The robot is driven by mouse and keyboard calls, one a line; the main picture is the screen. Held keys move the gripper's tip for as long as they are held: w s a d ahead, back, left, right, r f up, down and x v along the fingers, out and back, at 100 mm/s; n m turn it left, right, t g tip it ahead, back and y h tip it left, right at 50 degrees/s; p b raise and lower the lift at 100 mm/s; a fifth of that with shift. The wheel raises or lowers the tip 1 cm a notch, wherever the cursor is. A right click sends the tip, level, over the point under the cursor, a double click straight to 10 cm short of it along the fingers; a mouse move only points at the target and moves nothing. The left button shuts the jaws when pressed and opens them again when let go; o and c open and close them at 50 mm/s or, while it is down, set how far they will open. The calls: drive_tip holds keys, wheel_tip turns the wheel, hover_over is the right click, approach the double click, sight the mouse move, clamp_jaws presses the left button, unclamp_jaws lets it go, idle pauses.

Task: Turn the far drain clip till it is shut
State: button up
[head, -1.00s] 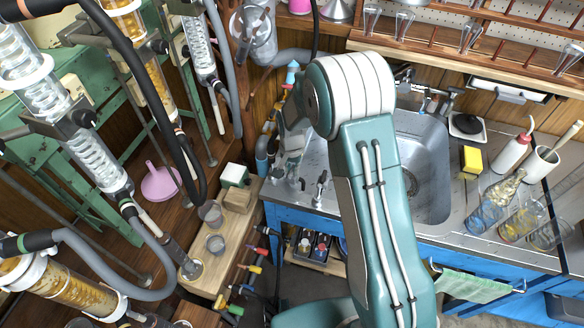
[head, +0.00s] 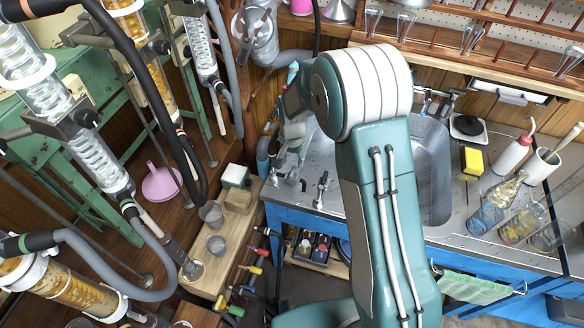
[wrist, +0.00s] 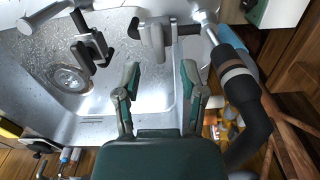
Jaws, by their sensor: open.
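Two small metal clip fittings stand at the sink's left end in the head view. One is the left fitting (head: 289,182), right by my gripper (head: 284,160); the other is the right fitting (head: 321,188). In the wrist view a light grey fitting (wrist: 154,40) with a crossbar lies just beyond my gripper (wrist: 160,78), roughly in line with the gap between the fingers. A darker fitting (wrist: 92,47) stands to its left. My fingers are open with nothing between them. I cannot tell for certain which fitting is the far clip, nor whether either is shut.
The steel sink (head: 432,165) lies to the right, partly behind my arm. In the wrist view a thick black hose (wrist: 243,105) runs close beside the right finger. Glass columns and hoses (head: 95,165) crowd the left. Coloured valves (head: 255,269) hang in front.

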wheel_tip(320, 180, up, 7)
drive_tip(key=shift+a, duration=0.15)
drive_tip(key=shift+r, duration=0.2)
idle(0.3)
wheel_tip(320, 180, up, 9)
drive_tip(key=n+t, duration=0.1)
hover_over(292, 171)
drive_tip(key=s+d, duration=0.3)
drive_tip(key=s, duration=0.1)
drive_tip(key=s+d+r+n+t, duration=0.1)
drive_tip(key=s+d+r, duration=0.2)
drive_tip(key=s+r, duration=0.3)
drive_tip(key=s+d+r+n+t, duration=0.1)
drive_tip(key=s+d+r, duration=0.1)
drive_tip(key=s, duration=0.6)
drive_tip(key=s+d+r+n+t, duration=0.2)
drive_tip(key=s, duration=0.7)
drive_tip(key=shift+s+d+r+t, duration=0.25)
drive_tip(key=shift+r+t, duration=0.05)
drive_tip(key=shift+r, duration=0.1)
